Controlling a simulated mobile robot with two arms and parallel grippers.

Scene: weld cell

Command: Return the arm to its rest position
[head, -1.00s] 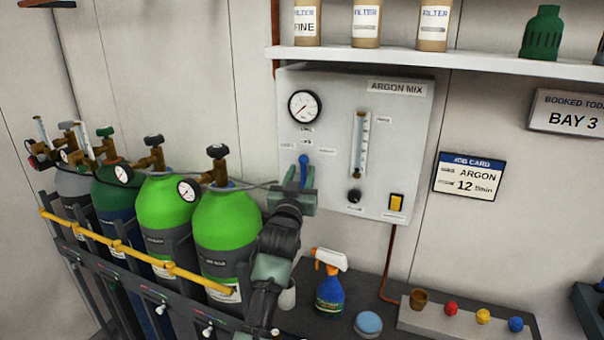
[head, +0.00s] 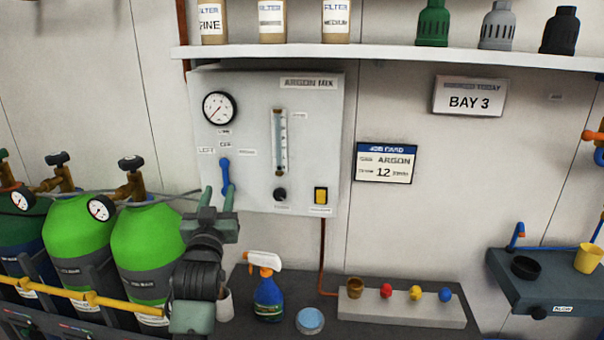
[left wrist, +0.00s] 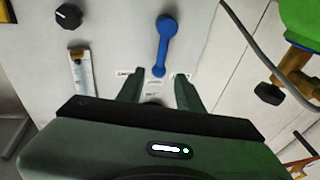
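My left gripper (head: 218,193) is in front of the gas panel (head: 310,130), just below and beside the blue lever (head: 225,172). It also shows in the left wrist view (left wrist: 159,88), with its two fingers apart and nothing between them that I can see held. The blue lever shows in the left wrist view (left wrist: 166,38) past the fingertips and looks clear of them. In the head view the lever hangs down from the labels above it. My right gripper is not in view.
Green gas cylinders (head: 146,240) with regulators stand close left of my arm, behind a yellow rail (head: 60,292). A spray bottle (head: 267,297), a blue round tin (head: 310,320) and a block with coloured knobs (head: 400,308) are on the bench. A shelf (head: 400,55) runs above.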

